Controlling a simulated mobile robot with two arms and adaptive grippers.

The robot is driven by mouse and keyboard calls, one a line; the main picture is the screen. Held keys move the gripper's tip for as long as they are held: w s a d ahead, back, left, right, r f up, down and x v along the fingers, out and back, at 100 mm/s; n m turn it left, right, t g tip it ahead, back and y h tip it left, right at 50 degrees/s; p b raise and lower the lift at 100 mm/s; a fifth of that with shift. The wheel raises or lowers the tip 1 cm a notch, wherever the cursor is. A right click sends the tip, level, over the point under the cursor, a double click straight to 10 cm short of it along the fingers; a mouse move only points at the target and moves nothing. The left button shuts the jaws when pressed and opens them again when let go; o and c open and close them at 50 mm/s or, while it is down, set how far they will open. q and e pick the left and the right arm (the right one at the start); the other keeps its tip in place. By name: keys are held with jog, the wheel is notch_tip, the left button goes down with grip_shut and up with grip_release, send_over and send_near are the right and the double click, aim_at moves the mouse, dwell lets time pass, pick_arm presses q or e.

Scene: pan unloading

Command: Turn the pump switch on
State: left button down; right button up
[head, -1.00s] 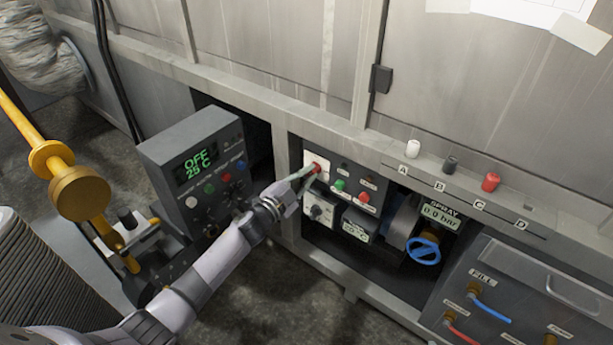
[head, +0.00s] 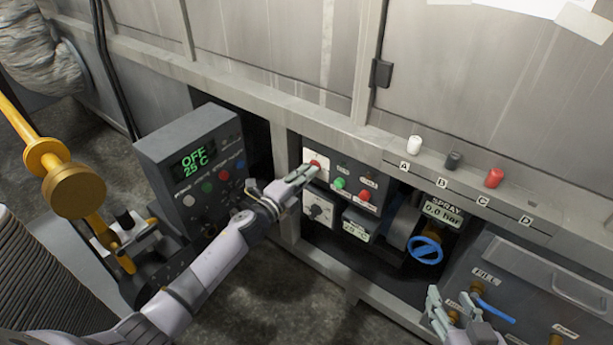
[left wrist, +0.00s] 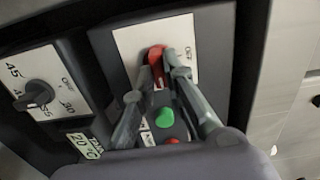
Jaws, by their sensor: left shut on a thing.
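A red rotary knob (head: 316,163) stands on a white plate at the upper left of the control panel. It also shows in the left wrist view (left wrist: 156,60), turned upright, with a label too small to read. My left gripper (head: 308,173) is at the knob and shut on it. In the left wrist view, one finger lies against the knob's right side and the other is lower left. My right gripper (head: 451,294) is open and empty at the lower right, in front of the hose panel.
A green button (head: 340,183) and a red button (head: 364,196) sit right of the knob. A dial (head: 318,211) is below. A blue valve wheel (head: 425,250) is further right.

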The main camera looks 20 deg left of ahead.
pick_arm(q)
jog(key=shift+f+m, duration=0.1)
jog(key=shift+m, duration=0.2)
pick_arm(e)
jog(key=shift+w+r, duration=0.2)
jog(key=shift+r, duration=0.1)
jog(key=shift+a, duration=0.1)
pick_arm(q)
jog(key=c, duration=1.6)
grip_release()
jog(key=shift+c, duration=0.2)
jog(key=shift+s, duration=0.1)
jog(key=v, duration=1.2)
